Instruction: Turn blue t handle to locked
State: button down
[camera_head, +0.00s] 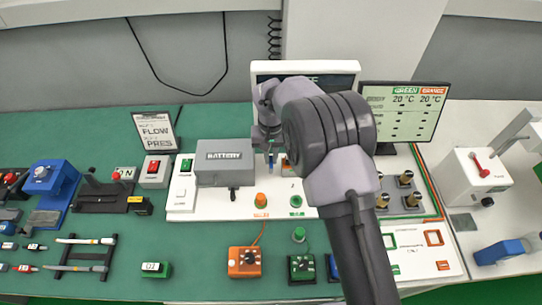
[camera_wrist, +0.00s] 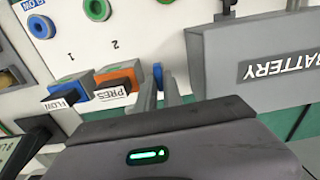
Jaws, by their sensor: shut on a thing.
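My gripper (camera_wrist: 160,80) shows two grey fingers close together in the wrist view, with a narrow blue piece (camera_wrist: 157,75) between their tips. The piece looks like the blue T handle; most of it is hidden by the fingers. In the head view my gripper (camera_head: 270,150) reaches down at the white panel, just right of the grey BATTERY box (camera_head: 224,163), with a little blue showing at its tip. My arm hides much of that area. I cannot read the handle's angle or any locked marking.
In the wrist view, an orange block with a PRES label (camera_wrist: 112,98) and a blue block with a FLOW label (camera_wrist: 68,101) stand left of the fingers. The BATTERY box (camera_wrist: 268,69) stands close on the right. A display (camera_head: 405,110) stands behind my arm.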

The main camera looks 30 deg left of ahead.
aim_at(271, 159)
jog(key=c, duration=1.5)
grip_release()
jog(key=shift+r, duration=0.1)
notch_tip(271, 159, up, 17)
jog(key=p, duration=0.3)
jog(key=shift+r+p, duration=0.15)
jog(key=shift+p, duration=0.2)
